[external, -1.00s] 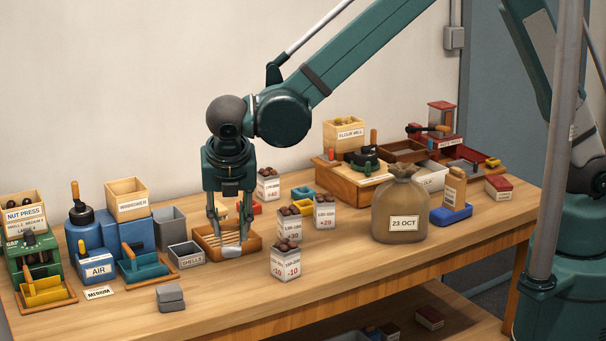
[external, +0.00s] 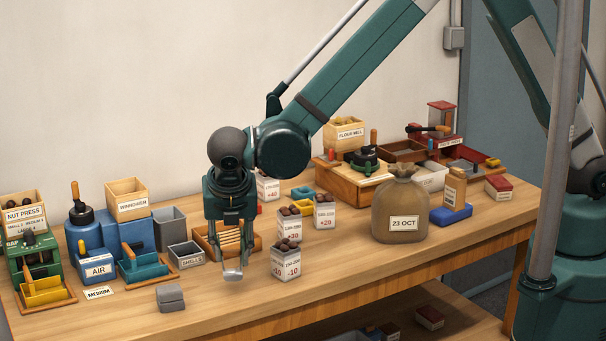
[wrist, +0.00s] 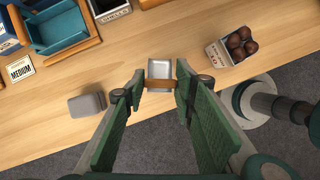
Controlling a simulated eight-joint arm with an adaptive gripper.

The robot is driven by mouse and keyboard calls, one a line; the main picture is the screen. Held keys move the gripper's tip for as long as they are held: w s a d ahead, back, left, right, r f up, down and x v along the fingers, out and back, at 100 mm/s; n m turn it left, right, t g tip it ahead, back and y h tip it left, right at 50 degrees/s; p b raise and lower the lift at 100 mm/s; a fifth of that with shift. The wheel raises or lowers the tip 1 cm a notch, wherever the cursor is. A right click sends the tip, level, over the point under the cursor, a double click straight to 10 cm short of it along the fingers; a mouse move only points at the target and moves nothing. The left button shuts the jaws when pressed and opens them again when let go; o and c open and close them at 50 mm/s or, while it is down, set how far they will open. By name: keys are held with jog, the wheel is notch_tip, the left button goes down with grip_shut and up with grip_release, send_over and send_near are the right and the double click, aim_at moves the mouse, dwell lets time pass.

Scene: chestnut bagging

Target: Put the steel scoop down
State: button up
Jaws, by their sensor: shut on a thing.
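The steel scoop (external: 233,274) hangs below my gripper (external: 228,255) in the external view, just above the front part of the table. In the wrist view the scoop's square metal pan (wrist: 160,70) and brown handle show between the fingertips of my gripper (wrist: 160,87), which is shut on the handle. The table top (wrist: 140,115) lies below the scoop. In the external view I cannot tell exactly how high the scoop is above the wood.
A slatted wooden tray (external: 256,243) stands behind my gripper. A white box of chestnuts (external: 286,264) is close on the right, and a grey block (external: 170,298) lies to the left. The shells bin (external: 186,255) is behind left. Bare wood lies around the scoop, near the front edge.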

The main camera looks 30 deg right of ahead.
jog(key=shift+f, duration=1.85)
jog(key=shift+f, duration=0.15)
jog(key=o, duration=0.9)
jog(key=shift+r, duration=0.2)
jog(key=v, duration=1.2)
